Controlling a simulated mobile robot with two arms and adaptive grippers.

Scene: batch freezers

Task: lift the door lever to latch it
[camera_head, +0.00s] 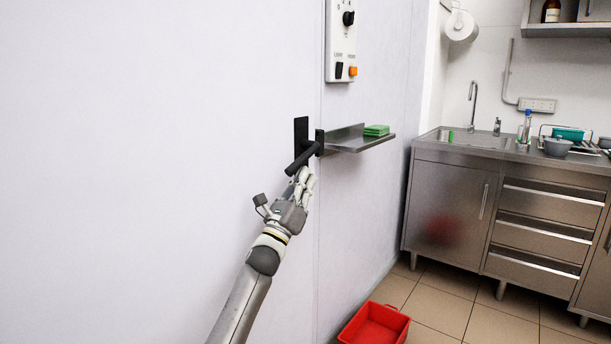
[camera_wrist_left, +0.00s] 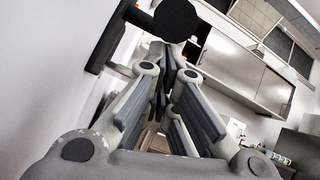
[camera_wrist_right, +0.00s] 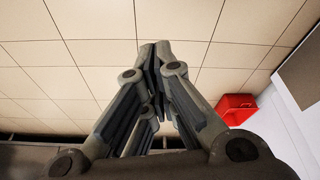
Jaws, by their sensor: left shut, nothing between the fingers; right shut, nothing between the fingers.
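The black door lever (camera_head: 302,159) sticks out from a black plate (camera_head: 300,130) on the white door (camera_head: 200,120), its handle slanting down to the left. In the left wrist view the lever's round end (camera_wrist_left: 176,20) is large, just beyond my fingertips. My left gripper (camera_head: 305,175) is shut and empty, right below the lever; whether it touches the lever I cannot tell. It also shows in the left wrist view (camera_wrist_left: 172,55). My right gripper (camera_wrist_right: 156,50) is shut and empty, over the tiled floor; it is not in the head view.
A small steel shelf (camera_head: 352,140) with green pads (camera_head: 376,130) juts out right of the lever. A control box (camera_head: 341,40) hangs above. A red crate (camera_head: 374,325) stands on the floor, also in the right wrist view (camera_wrist_right: 236,108). A steel sink counter (camera_head: 455,200) stands at the right.

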